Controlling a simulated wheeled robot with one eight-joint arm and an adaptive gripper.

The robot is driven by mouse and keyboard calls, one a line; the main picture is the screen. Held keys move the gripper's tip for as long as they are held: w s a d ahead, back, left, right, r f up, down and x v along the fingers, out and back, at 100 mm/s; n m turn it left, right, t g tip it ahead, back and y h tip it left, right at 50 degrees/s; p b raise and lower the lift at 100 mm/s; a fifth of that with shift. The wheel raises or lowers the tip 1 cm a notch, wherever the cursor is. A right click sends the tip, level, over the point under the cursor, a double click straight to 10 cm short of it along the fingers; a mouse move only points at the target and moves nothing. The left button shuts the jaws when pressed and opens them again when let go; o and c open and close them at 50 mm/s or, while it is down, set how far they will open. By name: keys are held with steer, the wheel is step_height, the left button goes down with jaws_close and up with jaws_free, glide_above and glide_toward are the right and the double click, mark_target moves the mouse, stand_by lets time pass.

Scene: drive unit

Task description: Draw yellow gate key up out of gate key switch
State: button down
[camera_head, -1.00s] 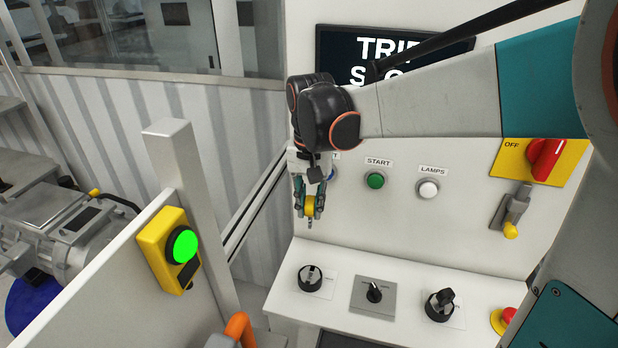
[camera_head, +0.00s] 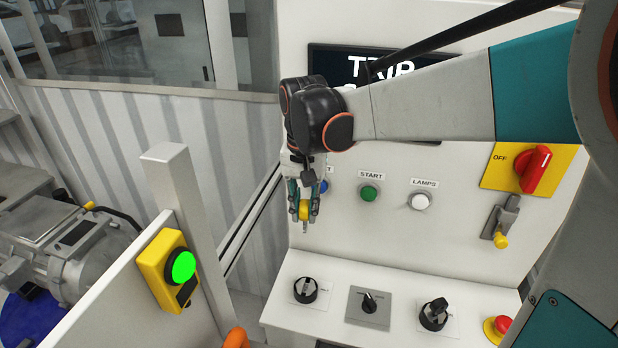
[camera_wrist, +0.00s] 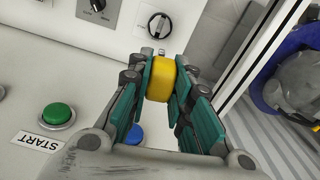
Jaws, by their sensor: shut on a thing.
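My gripper (camera_head: 305,207) is shut on the yellow gate key (camera_head: 304,210), one finger on each side of its yellow head. In the wrist view the key (camera_wrist: 160,79) sits between the teal finger pads. Its metal shank points down and is free in the air, well above the sloping console. A round black and silver switch (camera_head: 305,290) lies below it at the console's left end and also shows in the wrist view (camera_wrist: 158,25). It may be the gate key switch, but its label is too small to read.
Behind the gripper, the upright panel carries a blue button (camera_head: 323,187), a green START button (camera_head: 369,193) and a white LAMPS button (camera_head: 420,201). Two more knobs and a red button (camera_head: 501,325) line the console. A yellow box with a green light (camera_head: 180,267) stands left.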

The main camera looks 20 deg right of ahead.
steer(key=shift+s, duration=0.1)
steer(key=shift+r+p, duration=1.8)
steer(key=shift+r, duration=0.7)
